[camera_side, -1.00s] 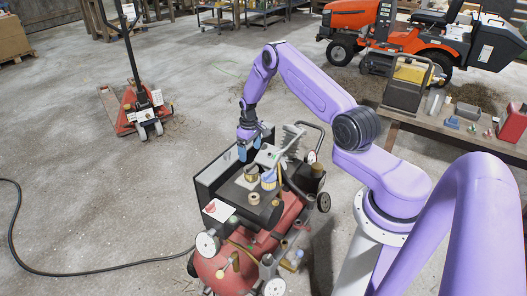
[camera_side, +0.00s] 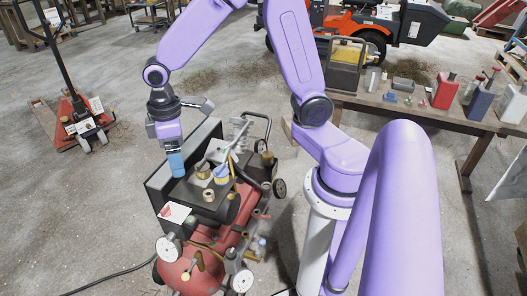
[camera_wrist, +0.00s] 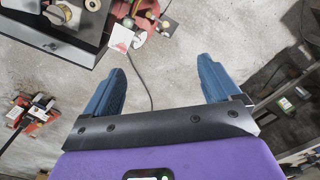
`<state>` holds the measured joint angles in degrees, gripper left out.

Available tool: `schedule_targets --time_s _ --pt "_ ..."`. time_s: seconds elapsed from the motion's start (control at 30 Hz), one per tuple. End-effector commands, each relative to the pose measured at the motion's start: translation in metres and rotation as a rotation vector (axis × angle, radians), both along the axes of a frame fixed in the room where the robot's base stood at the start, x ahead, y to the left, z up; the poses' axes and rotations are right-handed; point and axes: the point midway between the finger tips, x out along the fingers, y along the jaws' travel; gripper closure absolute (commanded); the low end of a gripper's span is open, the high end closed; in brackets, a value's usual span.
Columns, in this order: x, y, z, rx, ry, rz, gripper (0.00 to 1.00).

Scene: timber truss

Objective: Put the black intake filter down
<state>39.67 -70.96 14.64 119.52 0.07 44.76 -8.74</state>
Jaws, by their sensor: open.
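My gripper (camera_side: 175,172) is open, its blue fingers pointing down beside the black tray (camera_side: 158,193) on top of the red compressor (camera_side: 188,268). I cannot single out the black intake filter for sure in either view.
A wooden bench (camera_side: 425,112) with bottles, boxes and a black-framed lamp-like unit (camera_side: 345,66) stands at the right. A red pallet jack (camera_side: 80,118) is at the left. An orange mower (camera_side: 350,25) is behind. A dark hose (camera_side: 110,281) lies on the open floor.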

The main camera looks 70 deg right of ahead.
Motion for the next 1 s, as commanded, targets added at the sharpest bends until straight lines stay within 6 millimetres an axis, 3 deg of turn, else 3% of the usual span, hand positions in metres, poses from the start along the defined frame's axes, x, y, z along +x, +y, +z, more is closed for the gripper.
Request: schedule_targets --time_s 0.03,0.13,0.3,0.5,0.7,1.0 --pt "-0.023 0.005 0.01 0.003 -0.005 0.044 0.1" --pt "-0.065 0.01 0.023 0.006 -0.005 0.119 0.1" --pt "-0.133 0.003 0.037 0.009 -0.006 0.245 0.1" --pt "-0.189 -0.015 0.043 0.012 -0.006 0.356 0.1" --pt "-0.208 -0.025 0.043 0.011 -0.004 0.399 0.1" --pt "-0.208 -0.025 0.043 0.011 -0.004 0.4 0.1"
